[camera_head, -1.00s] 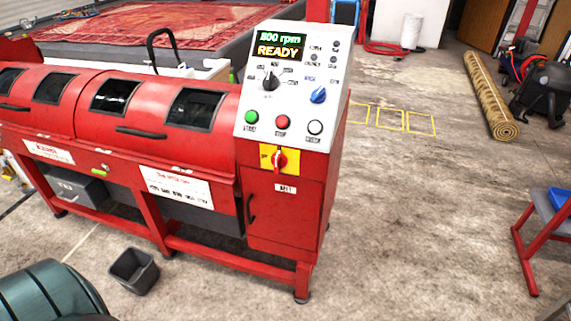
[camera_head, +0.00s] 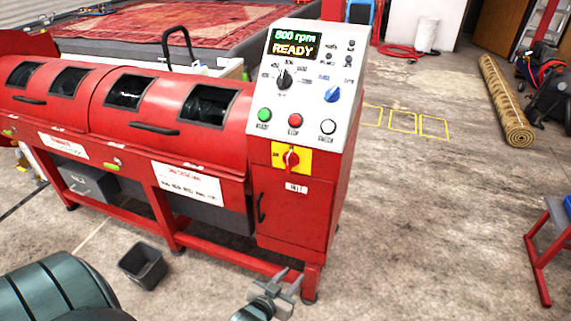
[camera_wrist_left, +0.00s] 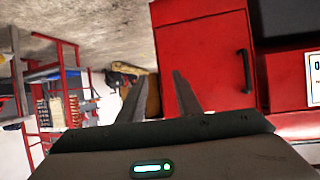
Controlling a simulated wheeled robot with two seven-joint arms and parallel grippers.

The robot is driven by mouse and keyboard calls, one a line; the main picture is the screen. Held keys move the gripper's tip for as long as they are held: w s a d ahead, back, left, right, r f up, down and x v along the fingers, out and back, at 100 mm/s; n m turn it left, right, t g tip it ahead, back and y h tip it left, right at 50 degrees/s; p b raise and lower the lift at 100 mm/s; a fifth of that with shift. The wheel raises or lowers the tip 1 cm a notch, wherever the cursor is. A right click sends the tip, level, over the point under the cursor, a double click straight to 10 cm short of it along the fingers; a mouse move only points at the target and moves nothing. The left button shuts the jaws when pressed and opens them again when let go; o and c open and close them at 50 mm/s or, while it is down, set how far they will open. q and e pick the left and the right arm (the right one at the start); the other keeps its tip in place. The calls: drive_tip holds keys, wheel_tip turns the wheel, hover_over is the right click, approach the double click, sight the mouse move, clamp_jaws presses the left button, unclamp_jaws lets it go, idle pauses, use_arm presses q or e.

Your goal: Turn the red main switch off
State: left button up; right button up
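The red main switch (camera_head: 291,158) sits on a yellow plate (camera_head: 305,160) on the front of the red machine's control column, below the green, red and white buttons. Its knob looks upright. The display above it is lit and reads 800 rpm READY. My left gripper (camera_head: 284,279) is at the bottom of the head view, well below the switch and apart from it. In the left wrist view its two fingers (camera_wrist_left: 160,95) are spread with nothing between them. The switch does not show in that view. My right gripper is in neither view.
The red machine (camera_head: 165,140) fills the left and middle. The column's black door handle (camera_head: 261,208) sticks out below the switch. A dark bin (camera_head: 142,267) stands on the floor in front. A rolled rug (camera_head: 506,100) lies at right. The floor right of the machine is mostly clear.

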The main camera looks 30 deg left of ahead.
sight(288, 159)
use_arm(q)
drive_tip(key=a+r+t+y, duration=0.1)
drive_tip(key=a+r, duration=0.2)
drive_tip(key=r, duration=0.6)
drive_tip(key=a+r+n+t+y, duration=0.1)
drive_tip(key=a+r, duration=0.2)
drive_tip(key=r, duration=0.6)
drive_tip(key=a+r+n+t+y, duration=0.1)
drive_tip(key=a+r+t, duration=0.1)
drive_tip(key=r, duration=0.6)
drive_tip(key=shift+w+a+r+y, duration=0.25)
drive_tip(key=shift+a+r+y, duration=0.15)
drive_tip(key=shift+a, duration=0.35)
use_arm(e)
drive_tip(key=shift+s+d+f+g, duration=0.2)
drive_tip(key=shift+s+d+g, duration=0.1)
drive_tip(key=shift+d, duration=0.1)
use_arm(q)
drive_tip(key=shift+w, duration=0.15)
